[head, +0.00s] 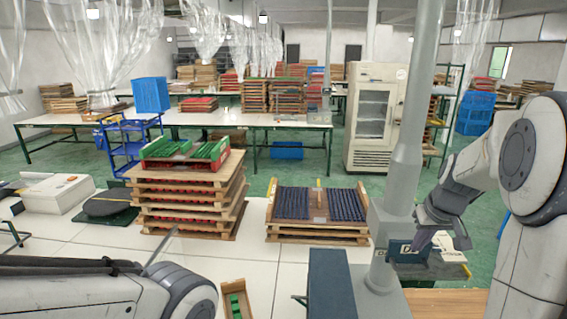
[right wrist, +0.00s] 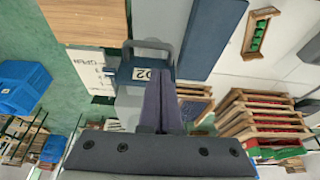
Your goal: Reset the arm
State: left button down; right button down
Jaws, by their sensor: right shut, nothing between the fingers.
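My right arm comes in from the right in the head view, bent at its grey joint. Its gripper (head: 424,240) points down, with dark purple fingers together and nothing between them. In the right wrist view the shut fingers (right wrist: 160,90) point towards a dark blue box with a white label (right wrist: 138,74). This box (head: 408,252) also shows just behind the gripper in the head view; I cannot tell whether they touch. My left arm (head: 120,297) lies across the lower left of the head view. A thin grey tip (head: 163,248) rises beside it; its jaws are not clear.
A grey upright post (head: 405,130) stands left of the right gripper. Stacked wooden trays (head: 185,200) with green-filled trays on top and a lower stack with dark rows (head: 318,232) stand on the white table. A small green-filled wooden box (head: 237,303) lies near the front. White table (head: 255,262) between them is clear.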

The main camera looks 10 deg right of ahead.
jog(key=s+a+f+n+g+y+b, duration=0.1)
jog(key=s+a+f+n+b, duration=0.15)
jog(key=a, duration=0.85)
jog(key=s+a+f+n+y+b, duration=0.15)
jog(key=a+f+b, duration=0.25)
jog(key=a, duration=0.7)
jog(key=s+a+f+n+g+b, duration=0.1)
jog(key=s+a+f+b, duration=0.1)
jog(key=s, duration=0.5)
jog(key=s+a+f+n+g+b, duration=0.1)
jog(key=s+a+f+n+b, duration=0.1)
jog(key=s+a+f, duration=0.2)
jog(key=s+a+f+n+g+b, duration=0.1)
jog(key=s+a+f, duration=0.3)
jog(key=s, duration=0.5)
jog(key=shift+s+a+n+h+b, duration=0.45)
jog(key=shift+a+n+b, duration=0.2)
jog(key=shift+a, duration=0.25)
